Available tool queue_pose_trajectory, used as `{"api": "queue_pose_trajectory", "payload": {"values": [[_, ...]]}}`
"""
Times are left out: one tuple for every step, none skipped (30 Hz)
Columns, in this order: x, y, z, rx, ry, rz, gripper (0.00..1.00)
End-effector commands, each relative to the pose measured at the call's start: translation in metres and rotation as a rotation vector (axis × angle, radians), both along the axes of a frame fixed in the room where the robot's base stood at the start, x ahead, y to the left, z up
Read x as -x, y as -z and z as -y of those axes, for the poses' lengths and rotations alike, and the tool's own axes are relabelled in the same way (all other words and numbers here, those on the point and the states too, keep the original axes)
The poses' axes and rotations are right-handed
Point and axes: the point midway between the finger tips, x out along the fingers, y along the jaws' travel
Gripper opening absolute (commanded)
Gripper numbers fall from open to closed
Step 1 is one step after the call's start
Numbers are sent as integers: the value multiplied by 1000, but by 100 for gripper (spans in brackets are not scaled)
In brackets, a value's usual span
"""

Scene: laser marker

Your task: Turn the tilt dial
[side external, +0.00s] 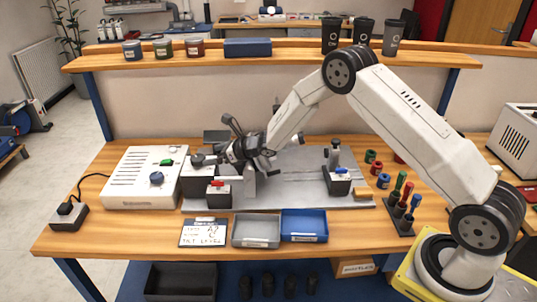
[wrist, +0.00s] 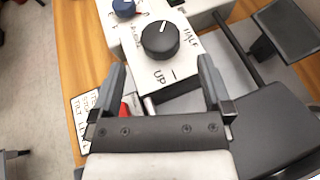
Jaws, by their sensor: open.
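The tilt dial is a round black knob (wrist: 160,40) on a pale panel marked UP (wrist: 160,76) and HALF (wrist: 189,36). A small light mark shows near the knob's upper edge in the wrist view. In the side view the dial (side external: 198,158) shows small, on top of a dark-fronted block. My gripper (wrist: 163,82) is open and empty. In the wrist view the knob lies just beyond and between its two fingertips, apart from both. In the side view my gripper (side external: 222,156) is right of the dial, and its fingers are hard to make out.
A white control box (side external: 140,175) with a blue knob (side external: 157,178) and green switch stands left. A red-topped switch block (side external: 217,192) is close below the gripper. A label card (side external: 203,232), grey tray (side external: 256,230) and blue tray (side external: 304,226) line the front.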

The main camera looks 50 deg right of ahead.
Motion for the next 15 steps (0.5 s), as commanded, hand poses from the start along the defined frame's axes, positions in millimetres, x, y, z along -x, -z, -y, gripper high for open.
{"api": "queue_pose_trajectory", "payload": {"values": [[-3, 1, -2, 0, -1, 0, 100], [-4, 3, -2, 0, -1, -1, 100], [-6, 4, -4, 0, -1, -1, 100], [-8, 5, -5, 0, -1, 0, 100], [-10, 5, -6, 0, -1, 0, 100], [-13, 7, -7, 0, -1, 0, 100], [-15, 8, -9, 0, -1, 0, 100], [-18, 9, -10, 0, -1, -1, 100], [-21, 10, -11, 0, -1, 0, 100], [-23, 12, -12, 0, -1, -1, 100], [-25, 13, -14, 0, -2, -1, 100], [-28, 14, -15, -2, -1, -1, 100], [-31, 15, -16, -1, -1, -1, 100], [-33, 16, -17, 0, -1, 0, 100], [-36, 18, -19, -1, -1, -1, 100]]}}
